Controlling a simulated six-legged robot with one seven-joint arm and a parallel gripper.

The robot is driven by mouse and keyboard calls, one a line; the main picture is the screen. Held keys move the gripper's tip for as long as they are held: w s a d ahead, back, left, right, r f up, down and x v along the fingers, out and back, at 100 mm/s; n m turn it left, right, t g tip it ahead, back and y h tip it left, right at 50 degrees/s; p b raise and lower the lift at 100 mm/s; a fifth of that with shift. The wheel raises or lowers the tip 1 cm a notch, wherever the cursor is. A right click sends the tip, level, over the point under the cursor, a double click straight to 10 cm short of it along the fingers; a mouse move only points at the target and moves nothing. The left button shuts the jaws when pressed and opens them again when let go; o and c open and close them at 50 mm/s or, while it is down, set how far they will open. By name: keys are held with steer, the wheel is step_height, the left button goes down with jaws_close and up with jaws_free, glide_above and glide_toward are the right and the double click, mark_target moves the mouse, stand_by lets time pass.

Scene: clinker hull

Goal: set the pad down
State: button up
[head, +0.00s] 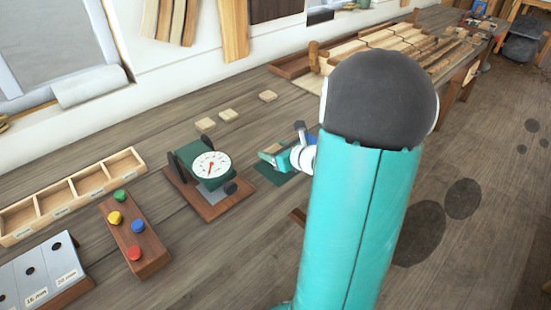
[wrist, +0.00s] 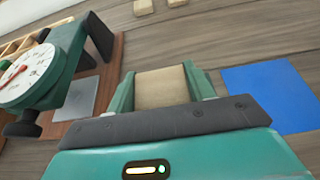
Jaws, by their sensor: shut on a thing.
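My gripper (wrist: 160,85) is shut on a tan square pad (wrist: 165,88), one jaw on each side. In the head view the pad (head: 270,149) shows at the end of my gripper (head: 277,155), to the right of the dial gauge (head: 210,166). The gauge (wrist: 22,78) stands at the left in the wrist view, on a brown wooden base. A dark green patch (head: 267,172) lies on the bench below my gripper in the head view. A blue square (wrist: 272,92) lies right of the jaws in the wrist view. I cannot tell the pad's height above the bench.
Several tan pads (head: 206,125) lie on the bench behind the gauge. A board with coloured knobs (head: 136,229) and a divided wooden tray (head: 70,193) are at the left. Wooden strips (head: 395,42) lie farther back. My arm hides part of the bench.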

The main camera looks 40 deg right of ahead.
steer(key=shift+w+d+f, duration=0.15)
steer(key=shift+d+f, duration=0.25)
steer(key=shift+f, duration=0.1)
steer(key=shift+w+d+f, duration=0.15)
steer(key=shift+d+f, duration=0.2)
steer(key=shift+f, duration=0.15)
steer(key=shift+d+f, duration=0.15)
steer(key=shift+f, duration=1.5)
steer(key=shift+f, duration=0.2)
steer(key=o, duration=1)
steer(key=shift+c, duration=0.2)
steer(key=shift+r, duration=0.1)
